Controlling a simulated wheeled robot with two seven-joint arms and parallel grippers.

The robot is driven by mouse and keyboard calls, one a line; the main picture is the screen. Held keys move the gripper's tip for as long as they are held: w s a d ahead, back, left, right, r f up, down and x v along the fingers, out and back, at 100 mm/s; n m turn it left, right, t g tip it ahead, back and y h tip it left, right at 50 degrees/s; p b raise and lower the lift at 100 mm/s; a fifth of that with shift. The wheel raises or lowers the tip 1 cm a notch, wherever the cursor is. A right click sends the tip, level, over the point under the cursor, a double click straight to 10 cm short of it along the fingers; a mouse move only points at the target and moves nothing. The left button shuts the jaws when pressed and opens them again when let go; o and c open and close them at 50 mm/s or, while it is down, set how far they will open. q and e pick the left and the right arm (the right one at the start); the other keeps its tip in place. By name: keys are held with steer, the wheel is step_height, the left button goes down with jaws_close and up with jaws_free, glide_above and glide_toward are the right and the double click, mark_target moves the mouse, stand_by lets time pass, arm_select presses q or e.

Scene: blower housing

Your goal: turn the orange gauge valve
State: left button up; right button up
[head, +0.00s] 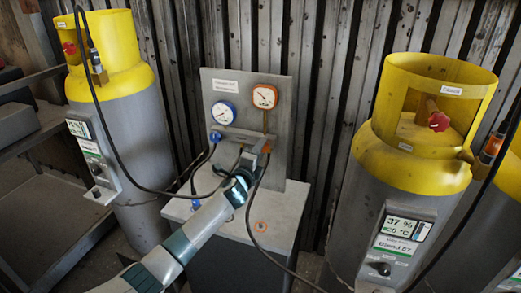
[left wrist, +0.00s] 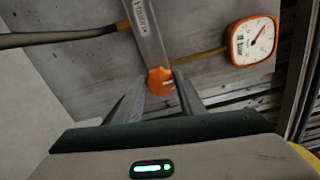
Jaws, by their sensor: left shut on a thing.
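The manifold panel (head: 238,88) carries a blue gauge (head: 224,114) and an orange gauge (head: 265,97). The orange gauge also shows in the left wrist view (left wrist: 253,41). The orange gauge valve (left wrist: 159,80) is a small knob at the end of the grey manifold bar (left wrist: 147,35). My left gripper (left wrist: 158,90) is shut on it, one finger on each side. A blue valve (head: 215,137) is at the bar's left end. My right gripper is out of view.
The panel stands on a grey cabinet (head: 285,215). Yellow-topped cylinders stand at left (head: 110,50) and right (head: 395,165). Black hoses (head: 115,150) hang around the cabinet and cross near my left arm. A corrugated wall (head: 330,60) is close behind.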

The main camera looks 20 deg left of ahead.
arm_select(q)
steer(key=shift+m, duration=0.4)
steer(key=o, duration=1)
steer(key=shift+o, duration=0.2)
steer(key=shift+s, duration=0.15)
steer(key=s+b, duration=0.3)
steer(key=s, duration=1.4)
steer(key=shift+a, duration=0.3)
steer(key=shift+s+f, duration=0.15)
